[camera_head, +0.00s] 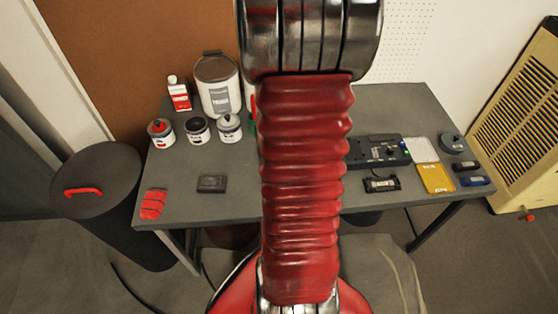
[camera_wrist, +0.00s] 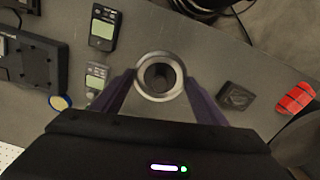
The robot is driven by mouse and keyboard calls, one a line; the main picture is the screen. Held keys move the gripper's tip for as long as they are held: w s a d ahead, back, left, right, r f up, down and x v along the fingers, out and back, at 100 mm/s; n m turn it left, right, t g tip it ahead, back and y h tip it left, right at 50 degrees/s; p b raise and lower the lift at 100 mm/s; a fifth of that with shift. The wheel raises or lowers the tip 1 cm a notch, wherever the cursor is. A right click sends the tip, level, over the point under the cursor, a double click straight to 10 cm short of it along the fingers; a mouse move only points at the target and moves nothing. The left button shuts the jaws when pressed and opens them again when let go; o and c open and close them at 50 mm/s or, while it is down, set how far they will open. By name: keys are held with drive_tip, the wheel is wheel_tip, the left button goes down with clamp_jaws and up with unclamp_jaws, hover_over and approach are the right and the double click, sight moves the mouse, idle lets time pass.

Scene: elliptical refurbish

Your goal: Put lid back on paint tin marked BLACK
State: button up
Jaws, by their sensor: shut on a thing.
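My gripper (camera_wrist: 161,80) is shut on a round metal lid (camera_wrist: 160,75) with a pale rim and dark centre, held between its two purple fingers above the table in the wrist view. In the head view my arm hides the gripper and lid. Three small paint tins stand at the left back of the table: one with a red top (camera_head: 160,134), one with a dark, seemingly open top (camera_head: 197,132), and one with a grey top (camera_head: 229,129). Their labels are too small to read. No tin shows in the wrist view.
A large tin (camera_head: 217,85) and a red-and-white bottle (camera_head: 179,94) stand behind the small tins. A small dark box (camera_head: 212,184) and a red block (camera_head: 153,204) lie at the table's (camera_head: 240,206) front left. Electronics (camera_head: 378,151) and a yellow case (camera_head: 435,178) occupy the right.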

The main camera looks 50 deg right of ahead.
drive_tip(key=w+a+r+n, duration=0.2)
drive_tip(key=w+a, duration=0.4)
drive_tip(key=w, duration=0.4)
drive_tip(key=w+a+r+n, duration=0.1)
drive_tip(key=w+a+n, duration=0.1)
drive_tip(key=w+a, duration=0.55)
drive_tip(key=w+a+r+n, duration=0.1)
drive_tip(key=w+a, duration=0.5)
drive_tip(key=a, duration=0.3)
drive_tip(key=w+a+r+n, duration=0.2)
drive_tip(key=w+a, duration=0.4)
drive_tip(key=a, duration=0.3)
